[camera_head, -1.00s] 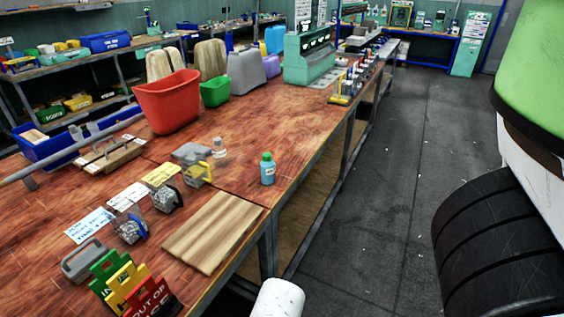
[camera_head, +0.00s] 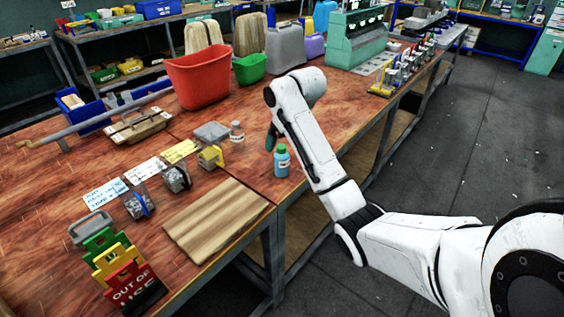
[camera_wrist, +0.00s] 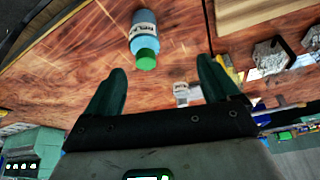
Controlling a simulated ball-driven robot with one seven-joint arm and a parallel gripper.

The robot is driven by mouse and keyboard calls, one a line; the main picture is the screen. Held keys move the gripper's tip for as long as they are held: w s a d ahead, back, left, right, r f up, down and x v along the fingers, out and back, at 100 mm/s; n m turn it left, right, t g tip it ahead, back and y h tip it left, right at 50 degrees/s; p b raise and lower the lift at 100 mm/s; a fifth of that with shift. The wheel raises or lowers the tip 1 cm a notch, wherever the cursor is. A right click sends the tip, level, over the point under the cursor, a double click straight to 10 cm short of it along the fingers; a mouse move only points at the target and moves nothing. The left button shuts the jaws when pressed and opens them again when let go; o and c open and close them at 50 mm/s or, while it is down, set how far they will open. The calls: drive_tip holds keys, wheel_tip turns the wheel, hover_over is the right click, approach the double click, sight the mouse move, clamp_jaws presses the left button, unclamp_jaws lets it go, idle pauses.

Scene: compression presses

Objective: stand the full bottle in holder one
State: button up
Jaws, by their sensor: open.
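A blue bottle with a green cap (camera_head: 281,162) stands upright on the bench near its front edge; its contents look blue. It also shows in the wrist view (camera_wrist: 144,30), ahead of the open fingers. My gripper (camera_wrist: 160,66) is open and empty, its dark green fingers apart. In the head view its finger (camera_head: 271,138) shows just behind and left of the bottle; contact cannot be told. A clear bottle (camera_head: 237,133) stands farther back. Small clear-and-grey units with blue (camera_head: 138,204), dark (camera_head: 176,179) and yellow (camera_head: 211,157) parts stand beside handwritten cards; I cannot read which is holder one.
A wooden board (camera_head: 215,218) lies at the bench's front edge. Coloured signs (camera_head: 120,265) stand at the near left. A red bin (camera_head: 197,78), a green bin (camera_head: 249,68) and a grey jug (camera_head: 285,48) stand behind.

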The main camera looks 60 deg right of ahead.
sight(282, 147)
drive_tip(key=d+f, duration=0.3)
drive_tip(key=shift+w+d, duration=0.3)
drive_tip(key=shift+w, duration=0.05)
drive_tip(key=shift+p+x, duration=0.3)
drive_tip(key=shift+x, duration=2.55)
drive_tip(key=shift+w+a, duration=0.15)
drive_tip(key=shift+w, duration=0.05)
drive_tip(key=shift+r, duration=0.1)
clamp_jaws()
